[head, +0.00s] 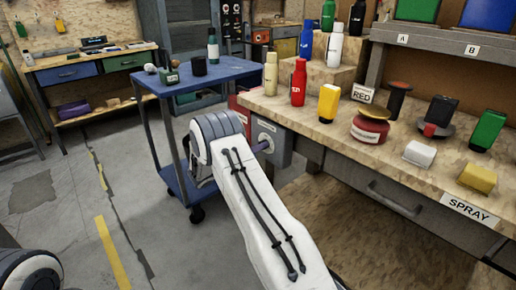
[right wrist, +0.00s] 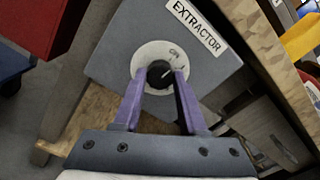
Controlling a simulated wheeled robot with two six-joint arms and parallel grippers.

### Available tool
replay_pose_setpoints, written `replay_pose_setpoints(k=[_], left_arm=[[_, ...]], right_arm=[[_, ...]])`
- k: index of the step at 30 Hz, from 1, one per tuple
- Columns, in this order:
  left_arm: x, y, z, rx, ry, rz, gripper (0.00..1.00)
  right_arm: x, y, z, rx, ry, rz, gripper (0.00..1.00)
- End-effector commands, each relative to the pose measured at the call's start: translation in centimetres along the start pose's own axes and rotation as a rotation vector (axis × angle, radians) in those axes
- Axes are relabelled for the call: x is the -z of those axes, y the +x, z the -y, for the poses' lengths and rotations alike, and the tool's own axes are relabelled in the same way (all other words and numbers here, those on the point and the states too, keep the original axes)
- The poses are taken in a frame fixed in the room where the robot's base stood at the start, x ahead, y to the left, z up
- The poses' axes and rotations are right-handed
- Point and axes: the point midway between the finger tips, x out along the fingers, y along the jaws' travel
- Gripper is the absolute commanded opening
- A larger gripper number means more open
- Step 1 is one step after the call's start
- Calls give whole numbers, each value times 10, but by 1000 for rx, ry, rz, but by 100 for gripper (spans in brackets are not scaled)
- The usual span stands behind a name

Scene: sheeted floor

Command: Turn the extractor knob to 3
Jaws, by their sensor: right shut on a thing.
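The extractor box is a grey box (head: 284,153) on the left end of the workbench, partly behind my right arm. In the right wrist view the box (right wrist: 115,48) carries a white "EXTRACTOR" label (right wrist: 196,24) and a round white dial plate (right wrist: 150,52). A dark knob (right wrist: 158,75) sits at the dial's centre with a light pointer mark towards the upper right. Small dial markings show above it, too small to read surely. My left gripper is out of view.
The workbench (head: 330,143) holds several bottles, a red tin (head: 369,131) and coloured blocks. A blue cart (head: 207,76) stands left of the box. A red box (head: 238,103) is beside the extractor box. Grey floor (head: 60,230) is open at the left.

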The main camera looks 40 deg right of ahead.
Motion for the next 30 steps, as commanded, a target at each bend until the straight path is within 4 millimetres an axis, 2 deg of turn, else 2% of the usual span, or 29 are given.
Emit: replay_pose_setpoints(k=[17, 30], left_arm=[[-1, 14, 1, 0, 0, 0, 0], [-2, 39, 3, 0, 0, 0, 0]], right_arm=[[2, -1, -1, -1, 491, 0, 0], [3, -1, -2, -2, 910, 0, 0]])
